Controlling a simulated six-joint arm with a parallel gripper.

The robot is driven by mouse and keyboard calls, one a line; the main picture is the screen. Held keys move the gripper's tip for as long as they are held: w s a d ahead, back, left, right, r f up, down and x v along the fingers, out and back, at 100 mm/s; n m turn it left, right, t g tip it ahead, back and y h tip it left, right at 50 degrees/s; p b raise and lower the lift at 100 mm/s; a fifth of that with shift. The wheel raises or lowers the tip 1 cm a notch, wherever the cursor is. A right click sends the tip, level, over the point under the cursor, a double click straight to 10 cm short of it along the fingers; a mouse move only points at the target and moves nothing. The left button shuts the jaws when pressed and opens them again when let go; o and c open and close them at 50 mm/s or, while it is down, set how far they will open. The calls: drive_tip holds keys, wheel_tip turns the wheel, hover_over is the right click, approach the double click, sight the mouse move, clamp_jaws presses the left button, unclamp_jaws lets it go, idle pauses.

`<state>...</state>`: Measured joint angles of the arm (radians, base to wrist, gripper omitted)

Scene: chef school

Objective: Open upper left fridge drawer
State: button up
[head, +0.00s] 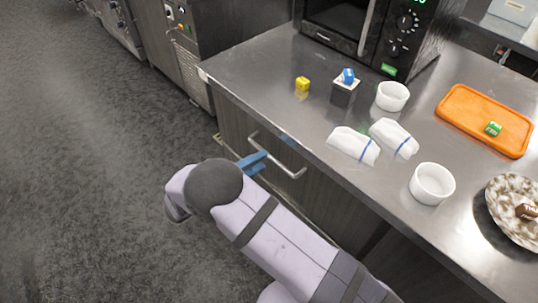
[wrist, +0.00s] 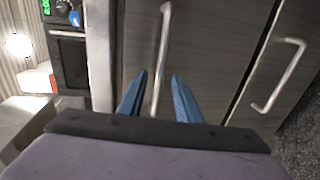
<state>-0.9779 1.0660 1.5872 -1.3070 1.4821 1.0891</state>
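The upper left drawer front (head: 240,131) is dark wood under the steel counter and looks shut. Its silver bar handle (head: 290,171) runs along the front, and part of it is near my fingers. My gripper (head: 253,162) has blue fingers at the left part of this handle in the head view. In the wrist view my gripper (wrist: 159,98) is open, and the handle (wrist: 164,45) lies between the two fingers in the picture. I cannot tell whether either finger touches it. My arm hides the lower cabinet front in the head view.
A second bar handle (wrist: 282,75) is on the neighbouring front to the right in the wrist view. The counter (head: 262,65) holds a microwave (head: 397,45), white bowls (head: 432,184), folded towels (head: 353,145) and an orange board (head: 470,118). The floor (head: 90,190) at left is clear.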

drive_tip(key=shift+p+x, duration=0.45)
drive_tip(key=shift+x, duration=2.15)
clamp_jaws()
